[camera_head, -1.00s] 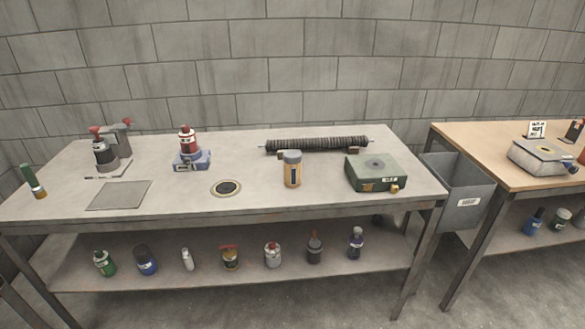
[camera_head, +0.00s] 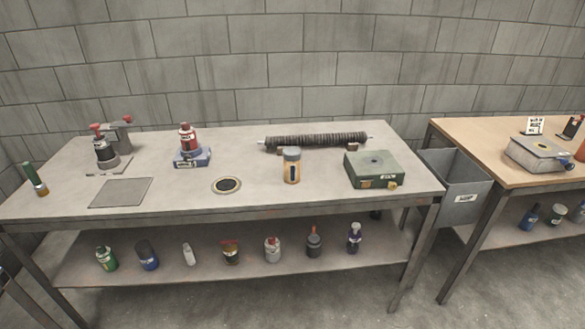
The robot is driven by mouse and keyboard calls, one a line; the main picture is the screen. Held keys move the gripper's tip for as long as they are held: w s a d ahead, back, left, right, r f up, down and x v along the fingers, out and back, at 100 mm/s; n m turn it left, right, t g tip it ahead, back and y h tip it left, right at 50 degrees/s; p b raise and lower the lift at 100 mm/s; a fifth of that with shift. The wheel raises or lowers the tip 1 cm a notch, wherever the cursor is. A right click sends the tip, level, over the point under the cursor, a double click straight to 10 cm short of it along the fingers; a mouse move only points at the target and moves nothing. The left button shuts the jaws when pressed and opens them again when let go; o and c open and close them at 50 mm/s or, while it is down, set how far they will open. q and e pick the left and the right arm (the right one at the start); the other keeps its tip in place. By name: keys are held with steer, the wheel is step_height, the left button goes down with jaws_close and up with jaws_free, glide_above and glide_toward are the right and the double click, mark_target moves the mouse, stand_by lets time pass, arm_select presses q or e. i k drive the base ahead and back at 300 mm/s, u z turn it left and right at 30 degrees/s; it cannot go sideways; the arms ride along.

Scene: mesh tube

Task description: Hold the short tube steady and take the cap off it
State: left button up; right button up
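A short tube (camera_head: 291,171) with an orange-tan body and a dark label stands upright on the grey workbench, right of its middle. A grey cap (camera_head: 291,153) sits on its top. Neither of my grippers shows in the head view, and nothing touches the tube.
On the grey bench (camera_head: 240,205), a black-centred disc (camera_head: 227,185) lies left of the tube, a green box (camera_head: 374,169) stands right, and a ribbed roller (camera_head: 316,141) lies behind. A red bottle on a blue base (camera_head: 190,146) and a flat grey plate (camera_head: 121,192) are further left. A grey bin (camera_head: 458,187) hangs between the benches.

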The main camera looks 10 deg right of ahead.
mark_target(291, 170)
steer(key=z, duration=2)
steer(key=i, duration=1.95)
steer(key=u, duration=2.3)
